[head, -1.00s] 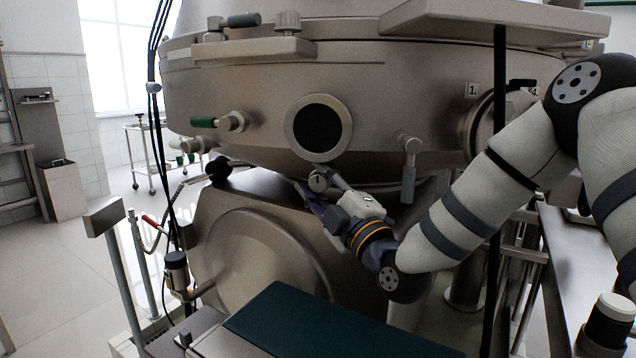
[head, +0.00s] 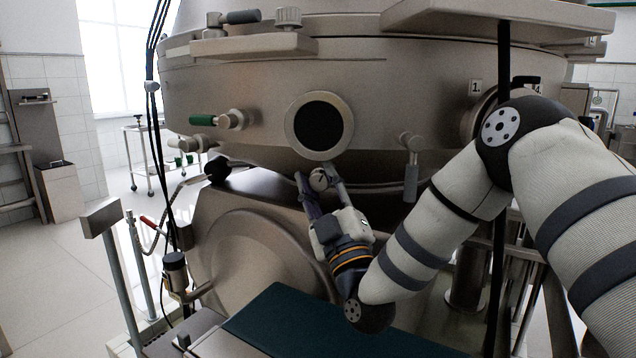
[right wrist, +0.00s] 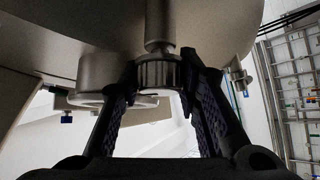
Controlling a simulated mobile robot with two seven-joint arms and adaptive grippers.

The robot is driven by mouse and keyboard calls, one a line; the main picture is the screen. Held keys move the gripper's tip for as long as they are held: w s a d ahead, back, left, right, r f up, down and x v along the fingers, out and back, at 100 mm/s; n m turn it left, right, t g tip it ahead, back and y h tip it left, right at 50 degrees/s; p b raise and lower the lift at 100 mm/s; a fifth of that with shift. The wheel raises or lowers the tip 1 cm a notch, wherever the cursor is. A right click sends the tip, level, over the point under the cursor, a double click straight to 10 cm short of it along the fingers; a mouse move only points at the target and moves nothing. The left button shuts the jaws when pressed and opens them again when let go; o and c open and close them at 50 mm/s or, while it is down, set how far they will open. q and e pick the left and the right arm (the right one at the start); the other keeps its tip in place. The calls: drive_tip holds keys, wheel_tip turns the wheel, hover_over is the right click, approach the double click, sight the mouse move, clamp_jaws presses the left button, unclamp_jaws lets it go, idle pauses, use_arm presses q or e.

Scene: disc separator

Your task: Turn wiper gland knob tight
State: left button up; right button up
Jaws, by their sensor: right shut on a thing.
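The wiper gland knob (head: 319,179) is a small round metal knob under the separator's lower rim, below the dark round port. In the right wrist view it is a ribbed metal cylinder (right wrist: 158,74) on a short stem. My right gripper (head: 318,180) reaches up to it from below. Its two dark fingers (right wrist: 158,85) stand on either side of the knob and are shut on it. The knob's lower side is partly hidden by the fingers in the head view. My left gripper is not in view.
The separator body (head: 240,110) fills the middle. A green-handled valve (head: 205,120) is at left and a metal handle (head: 411,165) at right of the port. Dark hanging cables (head: 152,120) run down on the left. A dark green flat surface (head: 310,325) lies below my right gripper.

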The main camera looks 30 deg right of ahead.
drive_tip(key=shift+m+h, duration=1.2)
drive_tip(key=shift+m, duration=0.4)
drive_tip(key=o, duration=0.9)
